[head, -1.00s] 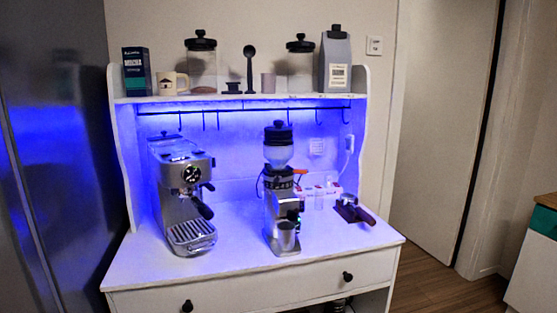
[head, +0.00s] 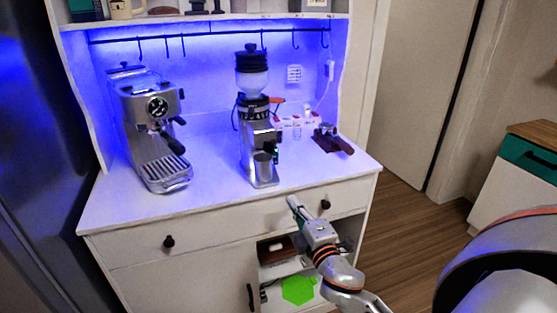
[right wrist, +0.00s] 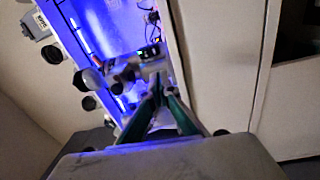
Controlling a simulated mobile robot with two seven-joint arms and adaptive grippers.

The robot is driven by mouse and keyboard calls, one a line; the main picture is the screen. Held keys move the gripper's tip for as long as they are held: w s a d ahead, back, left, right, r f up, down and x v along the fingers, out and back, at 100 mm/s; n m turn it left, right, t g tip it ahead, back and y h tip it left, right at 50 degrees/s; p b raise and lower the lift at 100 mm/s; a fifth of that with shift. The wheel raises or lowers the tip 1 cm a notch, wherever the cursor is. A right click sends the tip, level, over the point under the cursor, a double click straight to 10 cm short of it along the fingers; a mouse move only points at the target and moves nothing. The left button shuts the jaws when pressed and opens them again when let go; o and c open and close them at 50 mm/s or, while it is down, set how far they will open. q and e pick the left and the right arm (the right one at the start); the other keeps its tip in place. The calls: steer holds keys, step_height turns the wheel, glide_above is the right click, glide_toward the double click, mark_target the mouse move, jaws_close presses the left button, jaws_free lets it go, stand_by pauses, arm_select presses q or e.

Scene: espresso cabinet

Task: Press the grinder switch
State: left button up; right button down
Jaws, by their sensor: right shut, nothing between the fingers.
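The grinder (head: 258,142) stands upright in the middle of the white counter, with a black-lidded clear hopper on top and a steel cup (head: 264,164) at its front. Its switch is too small to make out. My right gripper (head: 292,201) is in front of the counter's front edge, below and right of the grinder, apart from it. It is shut and empty. In the right wrist view, its green-sided fingers (right wrist: 158,88) come together at the tips, with the grinder (right wrist: 128,72) beyond, tilted and partly blurred. My left gripper is not in view.
The espresso machine (head: 152,130) stands left of the grinder. A portafilter (head: 334,139) lies to its right, and a white power strip (head: 296,124) is behind. The drawer front (head: 220,222) and its knob (head: 326,204) are close to my right gripper. The counter's front right is clear.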

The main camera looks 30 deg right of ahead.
mark_target(276, 156)
steer(key=r, duration=0.1)
steer(key=d+r, duration=0.1)
steer(key=r, duration=0.1)
steer(key=shift+w+d+n+h, duration=0.15)
steer(key=shift+w+n+h, duration=0.15)
steer(key=shift+w+n, duration=0.1)
steer(key=shift+t, duration=0.3)
steer(key=p+x, duration=0.1)
steer(key=x, duration=1.3)
steer(key=shift+f, duration=0.2)
steer(key=shift+w+r+p, duration=0.25)
steer(key=shift+w+p, duration=0.05)
steer(key=shift+p, duration=0.1)
steer(key=shift+s, duration=0.1)
